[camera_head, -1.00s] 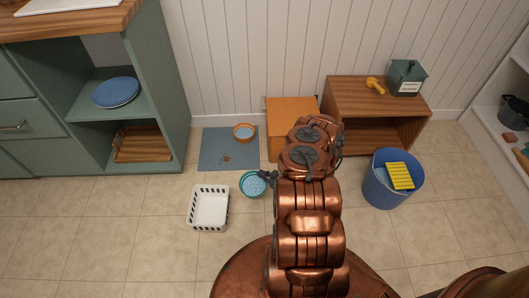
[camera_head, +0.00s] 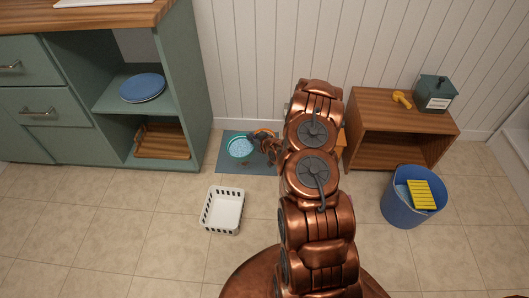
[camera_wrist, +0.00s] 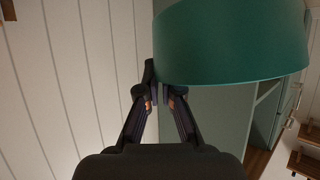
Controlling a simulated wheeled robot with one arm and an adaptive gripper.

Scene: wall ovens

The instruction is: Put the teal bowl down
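The teal bowl (camera_head: 232,157) is in my gripper (camera_head: 262,146), seen over the blue-grey mat (camera_head: 228,169) by the wall. Pale blue contents show inside it, and it looks roughly level. In the wrist view the bowl (camera_wrist: 230,50) fills the upper right, and the fingertips of my gripper (camera_wrist: 160,97) are closed on its edge. Whether the bowl's base touches the mat cannot be told. An orange bowl (camera_head: 264,131) stands just behind and right of it, partly hidden by my gripper.
A white basket (camera_head: 222,211) stands on the tiles in front of the mat. A green cabinet (camera_head: 192,85) is on the left. My arm mostly hides an orange box (camera_head: 341,141) at right. A wooden shelf unit (camera_head: 405,110) and blue bucket (camera_head: 405,212) stand farther right.

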